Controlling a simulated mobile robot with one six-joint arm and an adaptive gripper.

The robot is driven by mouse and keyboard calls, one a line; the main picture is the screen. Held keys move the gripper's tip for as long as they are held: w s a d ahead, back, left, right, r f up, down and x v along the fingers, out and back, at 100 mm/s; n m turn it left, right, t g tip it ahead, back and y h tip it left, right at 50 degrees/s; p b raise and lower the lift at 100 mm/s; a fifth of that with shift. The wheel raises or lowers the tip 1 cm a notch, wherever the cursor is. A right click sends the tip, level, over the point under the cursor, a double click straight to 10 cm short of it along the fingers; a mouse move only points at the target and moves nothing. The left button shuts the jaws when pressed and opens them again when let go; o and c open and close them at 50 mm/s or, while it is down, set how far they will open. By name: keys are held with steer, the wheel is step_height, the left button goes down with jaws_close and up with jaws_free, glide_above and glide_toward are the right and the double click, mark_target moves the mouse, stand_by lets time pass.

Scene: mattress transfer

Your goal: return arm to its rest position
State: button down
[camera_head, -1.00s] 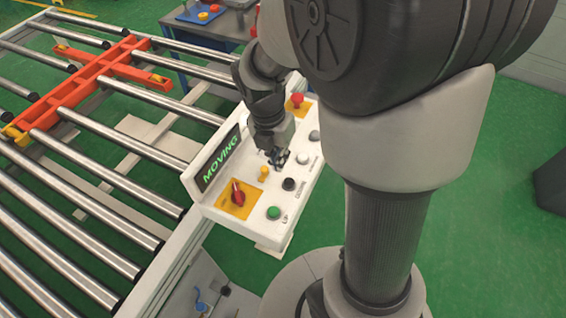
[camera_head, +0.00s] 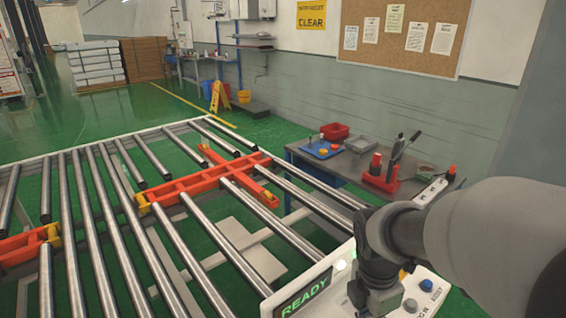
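My arm enters from the right and ends in a dark wrist and my gripper (camera_head: 374,304) at the bottom, over the white control box (camera_head: 436,306). Its fingertips are not clear, so I cannot tell whether it is open or shut, or whether it touches the box. The box's green display (camera_head: 303,296) reads READY. A blue button (camera_head: 427,285) and a grey button (camera_head: 410,306) show right of the gripper. The rest of the panel is hidden by my arm or out of frame.
A roller conveyor (camera_head: 110,215) with an orange frame (camera_head: 205,181) fills the left and middle. A bench (camera_head: 335,165) behind my arm holds a blue tray (camera_head: 321,148), a red bin (camera_head: 334,131) and a red tool holder (camera_head: 380,174). Green floor (camera_head: 140,110) is open at the back left.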

steer(key=s+a+r+m+t, duration=0.2)
steer(key=s+r+m, duration=0.2)
steer(key=m, duration=0.6)
steer(key=s+a+r+m+t+y+b, duration=0.1)
steer(key=s+r+m, duration=0.3)
steer(key=s+m, duration=0.4)
steer(key=a+m+t, duration=0.1)
steer(key=m, duration=0.2)
steer(key=shift+s+a+r, duration=0.15)
steer(key=shift+s+r, duration=0.1)
steer(key=shift+s, duration=0.1)
steer(key=c, duration=2.3)
jaws_free()
